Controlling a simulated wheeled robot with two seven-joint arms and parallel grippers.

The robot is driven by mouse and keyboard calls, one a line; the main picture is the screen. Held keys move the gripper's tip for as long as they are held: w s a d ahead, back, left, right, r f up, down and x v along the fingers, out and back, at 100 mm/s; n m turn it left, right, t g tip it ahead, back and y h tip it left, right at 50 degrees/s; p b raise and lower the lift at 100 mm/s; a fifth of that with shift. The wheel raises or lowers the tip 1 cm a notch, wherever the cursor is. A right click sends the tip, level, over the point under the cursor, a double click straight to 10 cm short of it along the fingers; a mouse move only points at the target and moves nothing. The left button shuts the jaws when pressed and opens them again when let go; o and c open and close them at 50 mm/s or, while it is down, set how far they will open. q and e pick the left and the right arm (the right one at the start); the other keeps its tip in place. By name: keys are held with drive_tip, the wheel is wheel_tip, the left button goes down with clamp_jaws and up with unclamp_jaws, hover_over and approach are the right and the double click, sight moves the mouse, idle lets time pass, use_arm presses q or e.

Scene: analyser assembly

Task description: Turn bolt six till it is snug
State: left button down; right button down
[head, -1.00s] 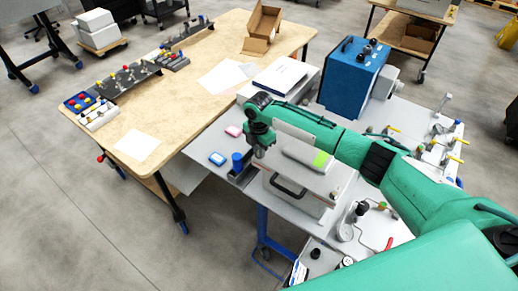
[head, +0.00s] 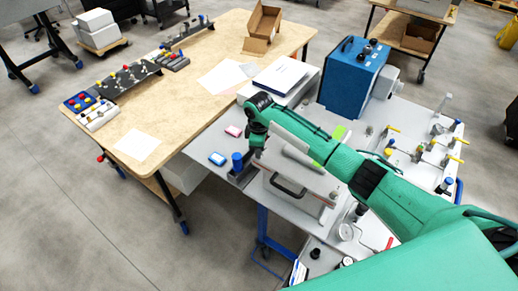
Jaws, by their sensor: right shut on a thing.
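My right gripper (head: 257,151) is at the end of the green arm, over the left rear edge of a pale box with a dark handle (head: 287,185) on the grey table. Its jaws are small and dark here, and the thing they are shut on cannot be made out. Bolt six cannot be picked out; the arm covers much of the box top. My left gripper is not in view.
A blue instrument box (head: 352,75) stands behind the arm. Several yellow-handled valves (head: 453,142) stand at the right. A blue cup (head: 237,161) and blue-white box (head: 217,158) are left of the gripper. The wooden table (head: 185,105) has bare room.

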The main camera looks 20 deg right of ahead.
drive_tip(key=m, duration=0.7)
drive_tip(key=shift+w+r, duration=0.1)
drive_tip(key=shift+r, duration=0.05)
drive_tip(key=m, duration=1.5)
drive_tip(key=shift+m, duration=0.4)
drive_tip(key=m, duration=0.6)
drive_tip(key=shift+d, duration=0.1)
drive_tip(key=c, duration=1.3)
unclamp_jaws()
